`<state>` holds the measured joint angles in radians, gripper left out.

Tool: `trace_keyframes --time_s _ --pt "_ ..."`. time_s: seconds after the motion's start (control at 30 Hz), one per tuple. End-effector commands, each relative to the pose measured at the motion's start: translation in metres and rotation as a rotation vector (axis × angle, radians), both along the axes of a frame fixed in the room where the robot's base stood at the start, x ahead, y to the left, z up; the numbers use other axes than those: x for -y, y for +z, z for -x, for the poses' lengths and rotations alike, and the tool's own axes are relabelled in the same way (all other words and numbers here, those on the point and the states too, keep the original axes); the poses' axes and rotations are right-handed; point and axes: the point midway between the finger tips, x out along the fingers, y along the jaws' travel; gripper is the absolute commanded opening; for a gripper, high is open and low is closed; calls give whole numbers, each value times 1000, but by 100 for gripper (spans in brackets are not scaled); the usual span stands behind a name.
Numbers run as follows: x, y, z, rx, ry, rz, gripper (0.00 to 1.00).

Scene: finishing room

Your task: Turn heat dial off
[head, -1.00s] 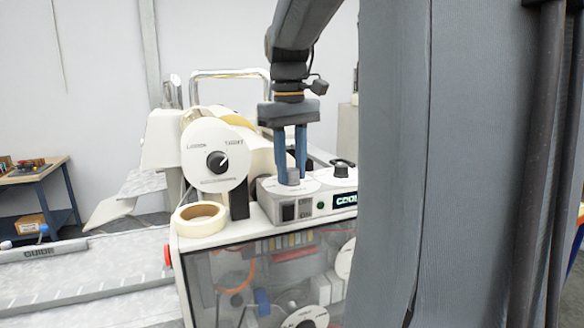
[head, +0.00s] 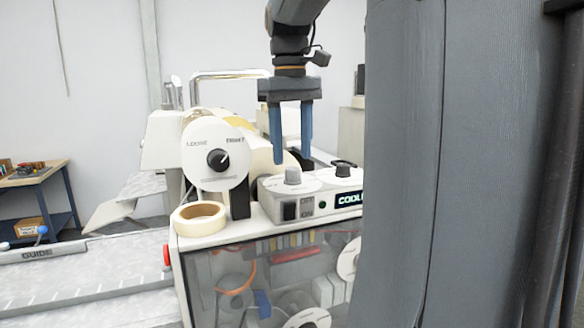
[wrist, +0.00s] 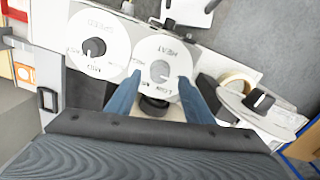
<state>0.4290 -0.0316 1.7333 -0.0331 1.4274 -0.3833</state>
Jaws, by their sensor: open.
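The heat dial is a white disc with a grey knob (head: 292,176) on top of the machine's control box. In the wrist view the heat dial (wrist: 159,48) is marked HEAT and LOW, with its grey knob between the fingertips in the picture. The knob's exact pointing is hard to make out. My gripper (head: 291,160) is open and empty, with its blue fingers pointing down just above the knob, apart from it. In the wrist view my gripper (wrist: 160,77) spans either side of the knob. A display (head: 349,198) reads COOL, its end hidden by my own body.
A second dial with a black knob (head: 343,168) sits close on the right. A large upright tension dial (head: 218,160) stands left of the gripper. A tape roll (head: 200,217) lies at the front left corner. A rocker switch (head: 290,210) is on the box's front.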

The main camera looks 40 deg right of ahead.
Motion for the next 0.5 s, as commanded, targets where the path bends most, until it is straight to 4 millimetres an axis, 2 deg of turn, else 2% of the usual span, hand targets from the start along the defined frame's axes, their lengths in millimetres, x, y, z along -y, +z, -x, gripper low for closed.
trace_keyframes --time_s 0.2,0.5 --pt "-1 27 0 2 0 1 48" --pt "-1 34 1 0 0 0 48"
